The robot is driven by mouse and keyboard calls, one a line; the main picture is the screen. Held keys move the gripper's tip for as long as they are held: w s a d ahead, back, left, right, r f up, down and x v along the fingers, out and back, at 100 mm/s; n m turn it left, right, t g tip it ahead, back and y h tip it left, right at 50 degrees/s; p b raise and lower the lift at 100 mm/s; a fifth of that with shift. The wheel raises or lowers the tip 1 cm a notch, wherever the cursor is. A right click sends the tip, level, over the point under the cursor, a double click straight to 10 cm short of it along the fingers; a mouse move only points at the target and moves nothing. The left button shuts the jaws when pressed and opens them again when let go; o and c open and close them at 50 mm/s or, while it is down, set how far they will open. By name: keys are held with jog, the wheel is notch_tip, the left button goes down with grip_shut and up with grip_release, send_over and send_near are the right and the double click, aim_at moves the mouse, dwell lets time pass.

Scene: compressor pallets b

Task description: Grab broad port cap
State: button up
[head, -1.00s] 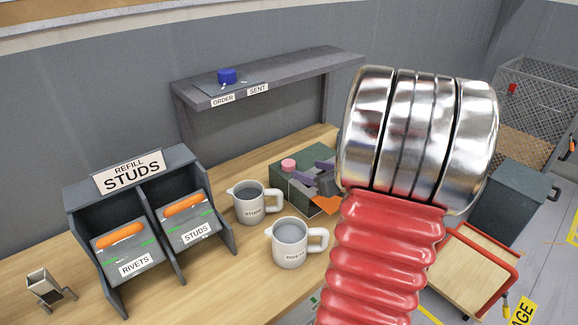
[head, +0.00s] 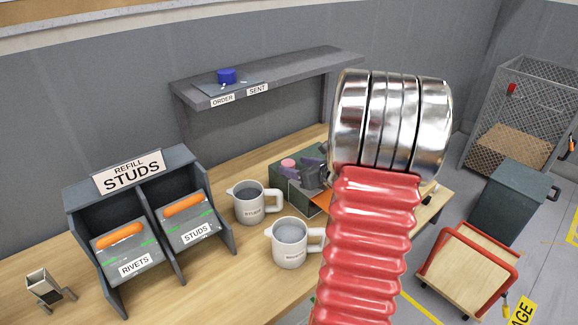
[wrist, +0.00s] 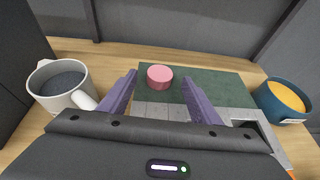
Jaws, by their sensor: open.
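A pink round cap (head: 288,164), which looks like the port cap, sits on the dark green block (head: 283,188) on the bench. In the wrist view the pink cap (wrist: 160,78) stands upright near the back of the green top, between the lines of my two purple fingers and beyond them. My gripper (wrist: 160,85) is open and empty, with a finger to either side of the cap. In the head view my gripper (head: 310,168) is partly hidden behind my arm, just right of the cap. Contact cannot be told.
Two white mugs (head: 250,205) stand left and in front of the block. A blue cup with orange contents (wrist: 285,100) stands right of it in the wrist view. A studs and rivets bin (head: 150,225) is at left. A shelf (head: 265,80) hangs above with a blue cap (head: 227,75).

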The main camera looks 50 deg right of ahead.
aim_at(288, 165)
jog(key=shift+x, duration=1.5)
jog(key=shift+r, duration=0.1)
jog(key=c, duration=1.1)
